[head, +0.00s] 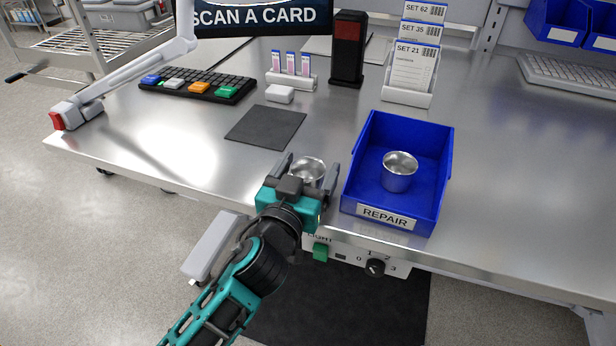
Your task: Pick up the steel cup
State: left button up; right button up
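One steel cup (309,167) is at the front edge of the metal bench, between the two fingers of my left gripper (309,172). The fingers stand apart on either side of it. I cannot tell whether they press on its wall or leave a small gap. The gripper body hides the cup's lower part, so I cannot tell whether it rests on the bench. A second steel cup (399,173) stands upright inside the blue tray labelled REPAIR (438,165), to the right of the gripper. My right gripper is not in view.
A dark mat (265,127) lies behind and left of my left gripper. A keypad with coloured keys (198,87), a small holder with strips (291,75), a black post (348,50) and a card stand (408,85) are farther back. The bench right of the tray is clear.

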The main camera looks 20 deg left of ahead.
pick_arm(q)
jog(key=c, duration=0.8)
notch_tip(320, 180, up, 20)
jog(key=p, duration=0.4)
dwell(0.6)
